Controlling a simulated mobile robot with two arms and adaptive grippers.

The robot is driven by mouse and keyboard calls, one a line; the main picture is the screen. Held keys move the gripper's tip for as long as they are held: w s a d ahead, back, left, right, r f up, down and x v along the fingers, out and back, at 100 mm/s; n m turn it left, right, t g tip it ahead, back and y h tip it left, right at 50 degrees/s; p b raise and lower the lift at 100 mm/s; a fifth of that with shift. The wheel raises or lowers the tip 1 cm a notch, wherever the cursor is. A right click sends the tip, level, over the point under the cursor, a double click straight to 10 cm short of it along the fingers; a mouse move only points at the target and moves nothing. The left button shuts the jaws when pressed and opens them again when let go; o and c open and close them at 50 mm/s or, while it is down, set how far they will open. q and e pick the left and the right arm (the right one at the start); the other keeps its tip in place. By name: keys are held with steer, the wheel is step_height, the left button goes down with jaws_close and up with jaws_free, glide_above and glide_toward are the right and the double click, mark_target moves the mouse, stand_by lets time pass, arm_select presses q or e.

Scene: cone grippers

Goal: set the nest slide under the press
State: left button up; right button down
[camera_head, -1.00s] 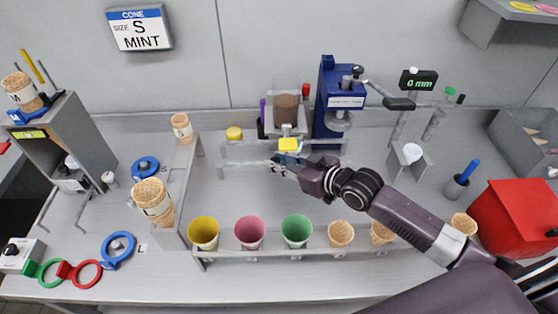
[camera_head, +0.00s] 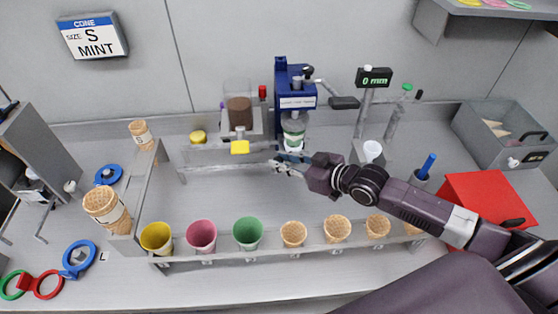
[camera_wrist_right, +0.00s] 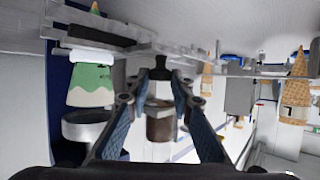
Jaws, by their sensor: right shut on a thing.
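The nest slide (camera_wrist_right: 85,34) shows in the wrist view, which is upside down, as a grey plate. A green-and-white cone (camera_wrist_right: 90,82) stands in it, its tip through the plate. In the head view this cone (camera_head: 293,134) is directly below the head of the blue press (camera_head: 281,95). My left gripper is out of view.
A front rack (camera_head: 270,258) holds coloured cups and waffle cones. A display reading 0 mm (camera_head: 374,77) and a red box (camera_head: 485,200) are to the right.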

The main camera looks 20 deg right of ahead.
steer(key=shift+d, duration=0.15)
steer(key=c, duration=2)
jaws_free()
steer(key=shift+w+d, duration=0.1)
steer(key=shift+c, duration=0.2)
steer(key=shift+o, duration=1.8)
steer(key=shift+s+d+r, duration=0.15)
steer(key=shift+s+d, duration=0.05)
steer(key=shift+s, duration=0.3)
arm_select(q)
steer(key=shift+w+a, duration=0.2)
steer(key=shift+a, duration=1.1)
arm_select(e)
steer(key=v, duration=1)
steer(key=shift+s+d+r, duration=0.15)
steer(key=shift+s+d, duration=0.1)
steer(key=shift+s, duration=0.05)
